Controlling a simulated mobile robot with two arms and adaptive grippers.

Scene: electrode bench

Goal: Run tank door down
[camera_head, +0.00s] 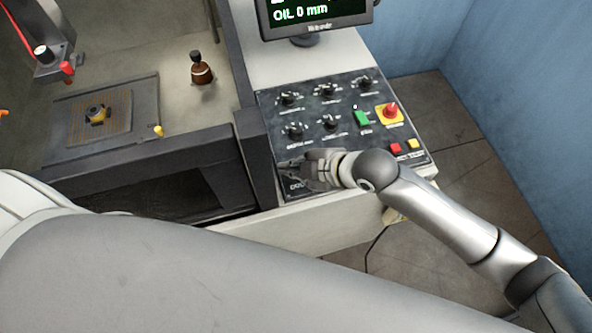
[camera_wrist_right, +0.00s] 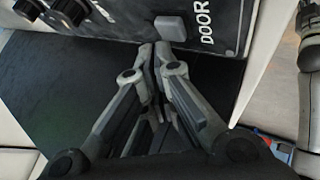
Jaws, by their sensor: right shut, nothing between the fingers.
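The control panel (camera_head: 345,150) slopes at the right of the machine. In the wrist view a grey, rounded-square door switch (camera_wrist_right: 172,28) sits on the panel beside the white word DOOR. My right gripper (camera_head: 290,168) is over the panel's lower left corner and hides that switch in the head view. It also shows in the wrist view (camera_wrist_right: 158,52), shut and empty, its tips just below the switch. I cannot tell whether they touch it. The tank's dark front wall (camera_head: 140,160) is at the left; I cannot tell which part is the door. My left gripper is not in view.
Several black knobs (camera_head: 295,130), a green switch (camera_head: 361,117), a red emergency stop (camera_head: 391,110) and red (camera_head: 396,148) and yellow (camera_head: 413,144) buttons are on the panel. A screen (camera_head: 312,14) above reads OIL 0 mm. A blue wall (camera_head: 520,90) stands at the right.

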